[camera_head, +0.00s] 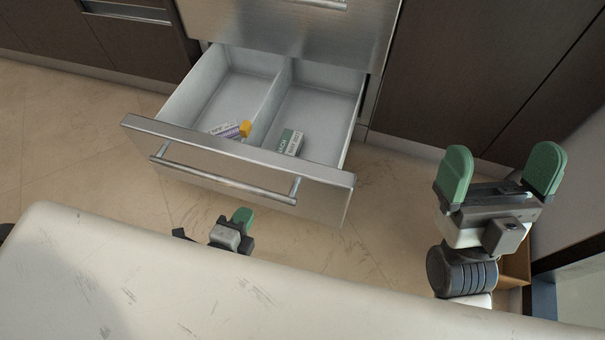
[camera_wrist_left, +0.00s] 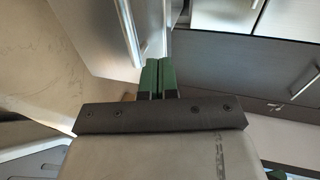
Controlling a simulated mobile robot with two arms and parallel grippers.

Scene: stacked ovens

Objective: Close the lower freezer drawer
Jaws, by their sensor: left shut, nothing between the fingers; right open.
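The lower freezer drawer (camera_head: 318,185) is pulled out, with a steel front and a bar handle (camera_head: 222,182). Its white inside is split by a divider, with small boxes lying in it. My left gripper (camera_head: 241,217) is low in front of the drawer front, partly hidden by my own white body. In the left wrist view my left gripper (camera_wrist_left: 158,75) has its green fingers shut together with nothing between them, and a steel panel edge stands beside the fingertips; I cannot tell if they touch. My right gripper (camera_head: 503,172) is open and empty, right of the drawer.
A closed steel drawer (camera_head: 290,30) is above. Dark cabinets (camera_head: 480,70) flank it. The tiled floor (camera_head: 75,150) left of the drawer is clear.

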